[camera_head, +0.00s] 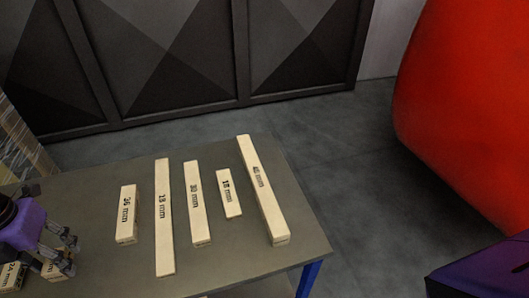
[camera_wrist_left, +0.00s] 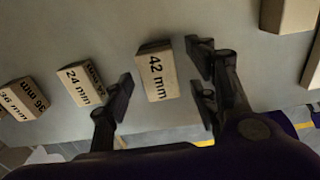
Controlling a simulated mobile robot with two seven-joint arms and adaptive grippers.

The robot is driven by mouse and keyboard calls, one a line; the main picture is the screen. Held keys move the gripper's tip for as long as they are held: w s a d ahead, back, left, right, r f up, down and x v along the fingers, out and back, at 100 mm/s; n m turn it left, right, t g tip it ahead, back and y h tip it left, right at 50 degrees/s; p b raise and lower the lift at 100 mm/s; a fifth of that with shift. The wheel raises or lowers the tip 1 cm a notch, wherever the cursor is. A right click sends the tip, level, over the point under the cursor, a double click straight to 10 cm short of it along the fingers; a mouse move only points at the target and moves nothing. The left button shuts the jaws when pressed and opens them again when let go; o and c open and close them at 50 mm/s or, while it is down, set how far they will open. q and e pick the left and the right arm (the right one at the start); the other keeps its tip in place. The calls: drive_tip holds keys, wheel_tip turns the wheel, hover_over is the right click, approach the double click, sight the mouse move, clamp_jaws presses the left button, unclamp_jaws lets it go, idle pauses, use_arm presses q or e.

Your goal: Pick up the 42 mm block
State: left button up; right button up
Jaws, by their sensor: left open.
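The 42 mm block (camera_wrist_left: 155,78) is a short pale wooden block with its black label facing up in the left wrist view. It lies on the grey table top between the spread fingers of my left gripper (camera_wrist_left: 163,82). The left finger is close to its left side and the right fingers stand beside its right side; I cannot tell whether either touches. In the head view my left gripper (camera_head: 72,255) is open at the table's left side and partly covers a block there. My right gripper is not in view.
A 24 mm block (camera_wrist_left: 80,84) and a 36 mm block (camera_wrist_left: 24,99) lie left of the 42 mm block. Several longer labelled blocks, including an 18 mm block (camera_head: 164,220) and a 30 mm block (camera_head: 195,205), lie across the table (camera_head: 100,258). A large red shape (camera_head: 470,100) stands beyond.

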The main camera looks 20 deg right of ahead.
use_arm(q)
drive_tip(key=shift+w+f, duration=0.1)
drive_tip(key=shift+f, duration=0.65)
drive_tip(key=c, duration=1.2)
drive_tip(key=shift+r, duration=0.1)
drive_tip(key=shift+c, duration=0.2)
